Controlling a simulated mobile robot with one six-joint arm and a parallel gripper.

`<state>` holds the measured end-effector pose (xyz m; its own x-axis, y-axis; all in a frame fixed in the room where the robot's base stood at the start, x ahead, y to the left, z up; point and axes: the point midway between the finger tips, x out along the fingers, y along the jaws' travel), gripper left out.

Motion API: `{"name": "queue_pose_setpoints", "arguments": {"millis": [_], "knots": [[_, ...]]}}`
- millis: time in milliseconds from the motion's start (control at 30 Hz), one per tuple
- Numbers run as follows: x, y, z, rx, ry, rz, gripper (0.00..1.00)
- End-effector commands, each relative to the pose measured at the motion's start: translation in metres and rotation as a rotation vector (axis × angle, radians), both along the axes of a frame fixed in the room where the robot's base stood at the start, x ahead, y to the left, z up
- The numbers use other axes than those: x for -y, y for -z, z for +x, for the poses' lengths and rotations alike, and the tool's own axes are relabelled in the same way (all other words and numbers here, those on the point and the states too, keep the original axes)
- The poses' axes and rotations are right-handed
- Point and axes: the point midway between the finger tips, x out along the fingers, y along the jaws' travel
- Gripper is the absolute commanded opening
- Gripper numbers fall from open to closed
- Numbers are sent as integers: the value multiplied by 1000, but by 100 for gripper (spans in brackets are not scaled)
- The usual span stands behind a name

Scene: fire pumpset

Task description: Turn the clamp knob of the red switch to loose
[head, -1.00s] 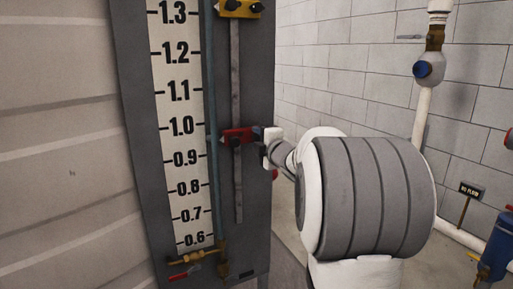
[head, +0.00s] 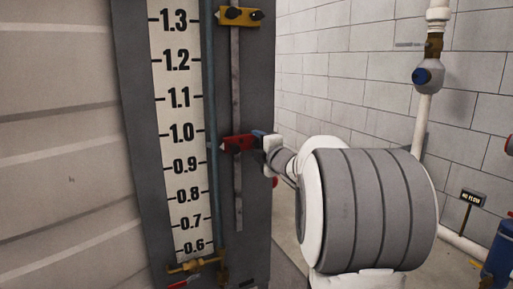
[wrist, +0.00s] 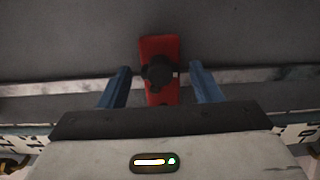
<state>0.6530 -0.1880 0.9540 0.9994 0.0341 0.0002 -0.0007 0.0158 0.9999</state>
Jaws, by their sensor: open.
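The red switch (head: 234,143) is clamped on a vertical grey rail beside the scale, just below the 1.0 mark. In the wrist view the red switch (wrist: 155,48) stands upright in the picture, with its dark round clamp knob (wrist: 158,72) facing me. My gripper (wrist: 160,68) is open, with one blue finger on each side of the knob and a visible gap on both sides. In the head view my gripper (head: 262,137) is at the right end of the switch and hides part of it. The knob's tightness cannot be seen.
A yellow switch (head: 238,16) sits higher on the same rail (head: 237,75). The numbered scale (head: 178,110) and a thin blue tube (head: 213,110) are to the left. A brass valve (head: 195,264) is at the bottom. A white pipe with a blue-capped fitting (head: 428,75) stands right.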

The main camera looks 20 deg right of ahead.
Motion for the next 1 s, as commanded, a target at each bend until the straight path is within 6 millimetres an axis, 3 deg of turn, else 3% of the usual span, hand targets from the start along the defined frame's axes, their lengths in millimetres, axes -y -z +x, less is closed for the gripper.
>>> {"name": "queue_pose_setpoints", "arguments": {"millis": [233, 633, 1000], "knots": [[1, -2, -11, 0, 2, 0, 58], [3, -1, -72, 0, 1, 0, 58], [3, 0, -78, 0, 0, 0, 58]]}}
